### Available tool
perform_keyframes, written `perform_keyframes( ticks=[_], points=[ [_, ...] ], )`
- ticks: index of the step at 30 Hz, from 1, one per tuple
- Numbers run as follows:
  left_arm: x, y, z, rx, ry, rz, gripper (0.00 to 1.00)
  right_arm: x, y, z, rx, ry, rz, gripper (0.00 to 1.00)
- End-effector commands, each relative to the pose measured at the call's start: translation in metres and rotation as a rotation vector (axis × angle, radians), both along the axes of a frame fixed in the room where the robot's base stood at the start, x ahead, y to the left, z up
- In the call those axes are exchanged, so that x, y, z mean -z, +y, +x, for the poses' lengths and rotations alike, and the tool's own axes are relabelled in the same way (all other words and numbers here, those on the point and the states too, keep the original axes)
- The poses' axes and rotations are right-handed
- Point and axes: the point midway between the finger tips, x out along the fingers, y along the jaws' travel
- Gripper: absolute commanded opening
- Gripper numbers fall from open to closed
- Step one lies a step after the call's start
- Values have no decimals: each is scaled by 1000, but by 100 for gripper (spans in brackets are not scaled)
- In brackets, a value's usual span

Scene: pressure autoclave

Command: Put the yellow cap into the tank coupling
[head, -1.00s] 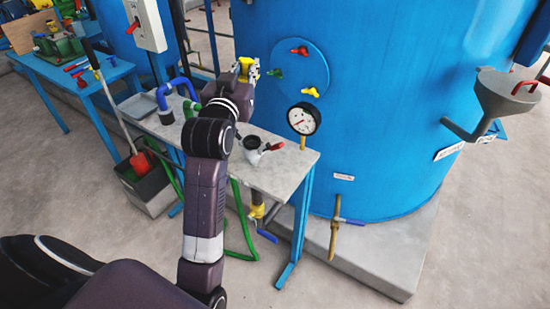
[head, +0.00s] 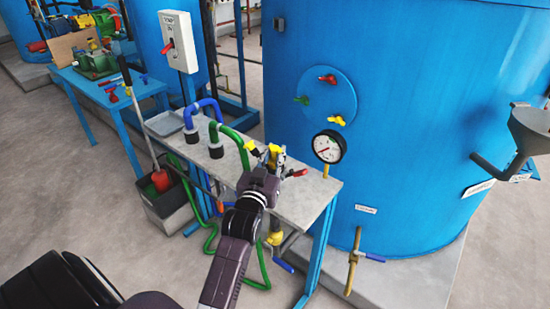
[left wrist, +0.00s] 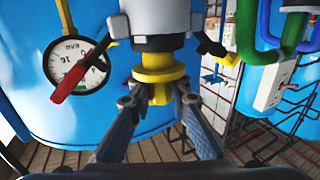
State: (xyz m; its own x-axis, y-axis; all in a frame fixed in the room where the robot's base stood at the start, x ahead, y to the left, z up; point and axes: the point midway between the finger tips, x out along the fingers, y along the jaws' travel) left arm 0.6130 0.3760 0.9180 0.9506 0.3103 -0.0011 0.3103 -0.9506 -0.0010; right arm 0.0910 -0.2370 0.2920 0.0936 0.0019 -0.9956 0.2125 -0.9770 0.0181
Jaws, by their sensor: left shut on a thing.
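The yellow cap (left wrist: 158,75) is held between the fingertips of my left gripper (left wrist: 158,94), which is shut on it; in the head view the left gripper (head: 272,160) is over the bench. In the left wrist view the cap is lined up with the tank coupling (left wrist: 160,22), a grey body with a dark mouth ring. The cap's narrower end meets that ring; I cannot tell how deep it sits. The coupling's levers, one with a red handle (left wrist: 78,78) and one with a yellow end (left wrist: 232,60), stand out sideways. In the head view my gripper mostly hides the coupling. My right gripper is out of view.
The coupling is on the grey bench (head: 318,192) beside the large blue tank (head: 420,120). A pressure gauge (head: 328,147) stands close to the right. Blue (head: 205,103) and green (head: 235,135) hoses rise on the left. A white switch box (head: 178,42) is behind them.

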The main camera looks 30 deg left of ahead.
Motion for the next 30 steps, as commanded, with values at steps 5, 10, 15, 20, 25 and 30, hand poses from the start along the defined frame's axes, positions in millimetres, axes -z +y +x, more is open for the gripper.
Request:
perform_keyframes(
  ticks=[5,10,15,20,25,30],
  points=[
    [13,0,0,0,-2,0,0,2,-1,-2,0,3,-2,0],
    [12,0,0,0,-3,0,0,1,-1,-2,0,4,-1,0],
    [16,0,0,0,-2,0,0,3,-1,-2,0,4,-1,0],
    [18,0,0,0,-1,-1,24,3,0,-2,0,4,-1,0],
    [18,0,0,0,-1,-1,34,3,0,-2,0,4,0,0],
    [18,0,0,0,-1,-1,34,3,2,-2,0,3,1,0]
  ],
)
